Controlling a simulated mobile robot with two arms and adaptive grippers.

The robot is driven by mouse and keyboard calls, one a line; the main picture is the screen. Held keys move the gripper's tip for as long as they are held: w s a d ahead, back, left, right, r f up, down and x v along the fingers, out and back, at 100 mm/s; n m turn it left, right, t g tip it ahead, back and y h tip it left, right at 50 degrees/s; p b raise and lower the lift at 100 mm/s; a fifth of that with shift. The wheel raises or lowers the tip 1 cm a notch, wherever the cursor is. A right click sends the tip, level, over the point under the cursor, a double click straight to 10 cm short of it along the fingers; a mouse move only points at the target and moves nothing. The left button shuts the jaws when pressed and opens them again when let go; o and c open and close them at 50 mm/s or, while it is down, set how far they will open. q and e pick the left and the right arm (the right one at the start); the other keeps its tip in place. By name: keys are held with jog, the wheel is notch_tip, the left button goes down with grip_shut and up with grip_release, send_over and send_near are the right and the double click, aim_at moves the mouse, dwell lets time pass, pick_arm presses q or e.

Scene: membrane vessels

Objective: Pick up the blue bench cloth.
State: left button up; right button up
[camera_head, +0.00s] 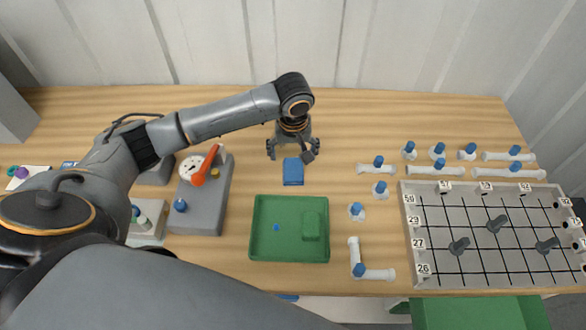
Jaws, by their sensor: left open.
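The blue bench cloth (293,172) lies folded on the wooden table, just behind the green tray. My left gripper (292,154) is open and points down right above the cloth's far edge. Its fingers are spread to either side, and nothing shows between them. I cannot tell whether the fingertips touch the cloth or the table. My right gripper is not in view.
A green tray (257,228) holding a green block stands in front of the cloth. A grey device (205,208) with a gauge and orange lever stands left. White pipe pieces (375,274) with blue caps and a numbered grid board (412,230) fill the right.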

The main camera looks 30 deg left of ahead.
aim_at(293, 169)
pick_arm(q)
jog(key=shift+w+f, duration=0.1)
jog(key=shift+f, duration=1)
jog(key=f, duration=0.1)
jog(key=f+p, duration=0.1)
jog(key=f, duration=0.2)
jog(key=shift+w+a+f+p, duration=0.15)
jog(key=shift+w+f+p, duration=0.1)
jog(key=shift+f+p, duration=0.15)
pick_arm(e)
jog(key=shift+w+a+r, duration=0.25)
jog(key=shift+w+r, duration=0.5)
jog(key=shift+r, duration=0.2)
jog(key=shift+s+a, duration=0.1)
pick_arm(q)
jog(key=shift+f, duration=0.25)
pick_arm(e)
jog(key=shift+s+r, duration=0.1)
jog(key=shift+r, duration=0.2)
pick_arm(q)
jog(key=shift+c, duration=0.4)
jog(key=c, duration=1.1)
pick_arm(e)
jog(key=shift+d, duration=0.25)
